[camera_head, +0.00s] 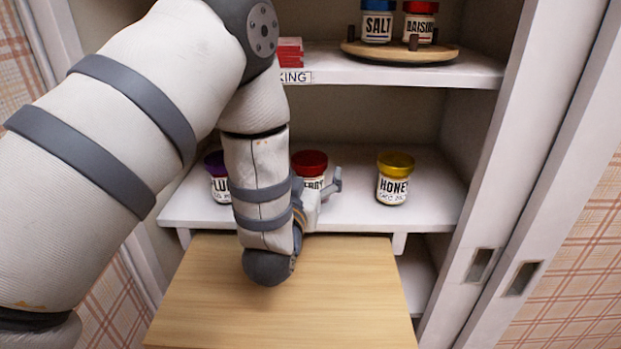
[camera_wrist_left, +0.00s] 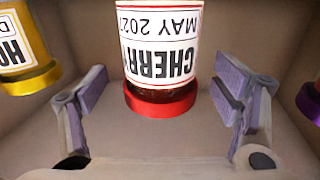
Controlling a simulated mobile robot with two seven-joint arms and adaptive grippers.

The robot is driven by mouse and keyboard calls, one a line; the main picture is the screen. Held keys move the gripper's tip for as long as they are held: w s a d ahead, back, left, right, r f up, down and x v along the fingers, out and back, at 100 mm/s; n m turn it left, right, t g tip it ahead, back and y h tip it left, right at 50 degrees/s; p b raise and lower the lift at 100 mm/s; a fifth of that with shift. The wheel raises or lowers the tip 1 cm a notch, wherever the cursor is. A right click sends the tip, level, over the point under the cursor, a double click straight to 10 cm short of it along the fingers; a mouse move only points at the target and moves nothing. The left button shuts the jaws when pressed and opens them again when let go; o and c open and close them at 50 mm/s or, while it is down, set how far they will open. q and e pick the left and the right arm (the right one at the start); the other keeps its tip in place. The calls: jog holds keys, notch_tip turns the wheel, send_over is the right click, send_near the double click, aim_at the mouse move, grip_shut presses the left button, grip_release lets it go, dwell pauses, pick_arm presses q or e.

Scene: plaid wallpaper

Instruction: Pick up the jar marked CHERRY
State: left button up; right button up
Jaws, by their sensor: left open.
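The CHERRY jar (camera_head: 309,165) has a red lid and a white label, and stands on the middle shelf in the head view, its lower left part hidden by my left arm. In the left wrist view the CHERRY jar (camera_wrist_left: 160,55) appears upside down, its label reading CHERRY and MAY 202-something. My left gripper (camera_wrist_left: 160,100) is open, with one finger on each side of the jar in that view and a visible gap to each. In the head view my left gripper (camera_head: 322,197) is in front of the jar, partly hidden by its own arm. My right gripper is not in view.
A yellow-lidded HONEY jar (camera_head: 393,178) stands to the right on the same shelf (camera_head: 350,213). A purple-lidded jar (camera_head: 217,178) stands to the left. A wooden board (camera_head: 345,300) lies in front.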

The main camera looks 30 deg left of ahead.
pick_arm(q)
jog(key=shift+x, duration=0.9)
grip_shut()
